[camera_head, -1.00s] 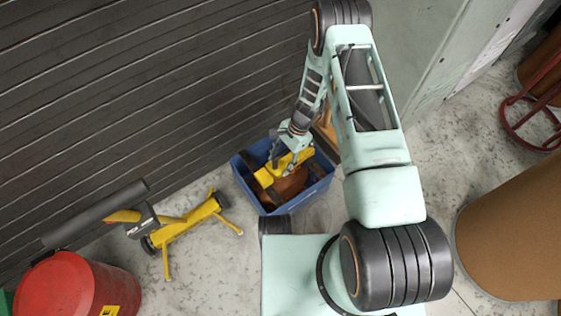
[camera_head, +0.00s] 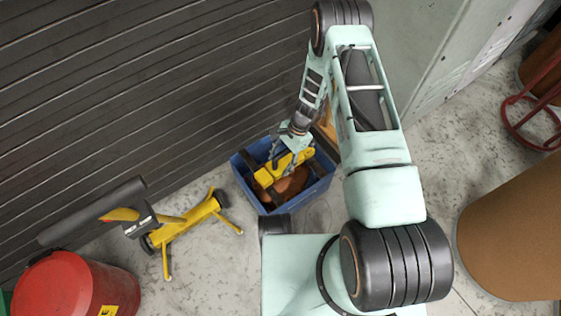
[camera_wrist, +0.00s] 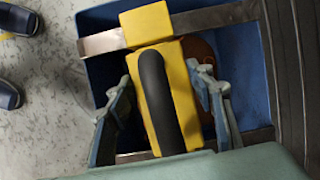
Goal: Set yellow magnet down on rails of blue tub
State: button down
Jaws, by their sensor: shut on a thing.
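The yellow magnet (camera_wrist: 185,95) is a long block with a black curved handle. It also shows in the head view (camera_head: 268,176). My gripper (camera_wrist: 162,80) has one finger on each side of the magnet and is shut on it. In the head view my gripper (camera_head: 283,161) reaches down into the tub's opening. The blue tub (camera_head: 300,203) has two flat metal rails. The upper rail (camera_wrist: 102,42) passes beneath the magnet's far end in the wrist view. The lower rail (camera_wrist: 258,138) runs near its other end. I cannot tell whether the magnet touches the rails.
A reddish-brown thing (camera_head: 292,186) lies in the tub below the magnet. A dark slatted wall (camera_head: 120,90) stands close behind the tub. A yellow stand (camera_head: 185,225) and a red drum (camera_head: 65,285) are at left, and a brown drum (camera_head: 510,230) is at right.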

dwell(0.4)
jog(key=c, duration=0.9)
grip_release()
jog(key=shift+o, duration=0.2)
jog(key=shift+f, duration=0.1)
jog(key=v, duration=1.2)
